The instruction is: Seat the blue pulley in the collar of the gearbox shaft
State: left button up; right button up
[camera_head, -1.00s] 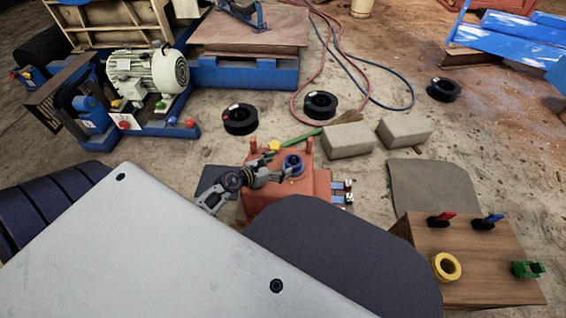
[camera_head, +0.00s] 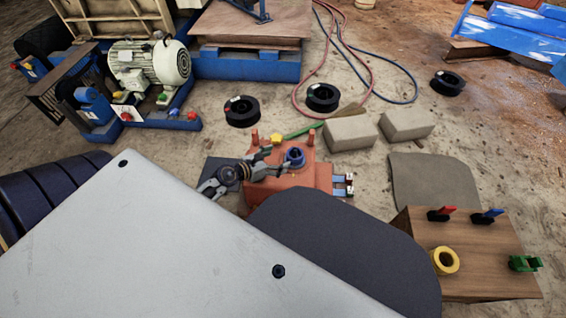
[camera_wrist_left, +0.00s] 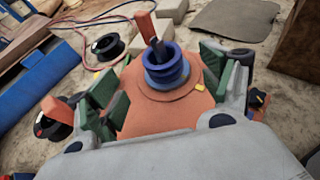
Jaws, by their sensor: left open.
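The blue pulley (camera_head: 294,157) stands upright on top of the orange gearbox (camera_head: 318,178), at the shaft. In the left wrist view the pulley (camera_wrist_left: 166,68) sits over a round orange collar plate (camera_wrist_left: 172,100), and a dark shaft end rises from its middle. How deep it sits in the collar cannot be told. My left gripper (camera_head: 272,169) is open beside the pulley. In the left wrist view, the green-padded fingers of my left gripper (camera_wrist_left: 165,85) stand wide apart on either side of it, with visible gaps. My right gripper is not in view.
Orange posts (camera_head: 311,139) rise from the gearbox near the pulley. Grey blocks (camera_head: 350,133) lie behind it. A wooden box (camera_head: 470,280) at right carries a yellow ring (camera_head: 445,261), red and blue-handled items and a green part. A motor (camera_head: 150,65) stands at back left.

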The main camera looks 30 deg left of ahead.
pick_arm(q)
notch_tip(320, 180, up, 5)
jog(key=d+n+t+y, duration=0.2)
jog(key=n+t+y, duration=0.15)
jog(key=n, duration=1.35)
jog(key=s+d+f+n+g+h, duration=0.1)
jog(key=s+d+f+n+g, duration=0.3)
jog(key=s+d+n, duration=0.3)
jog(key=s+d+f+n+g+h, duration=0.2)
jog(key=s+d+f+n+g, duration=0.3)
jog(key=n, duration=0.9)
jog(key=s+d+g, duration=0.1)
jog(key=s+d, duration=0.2)
jog(key=d, duration=0.2)
jog(key=shift+s, duration=0.3)
jog(key=shift+f+h, duration=0.1)
jog(key=shift+h, duration=0.15)
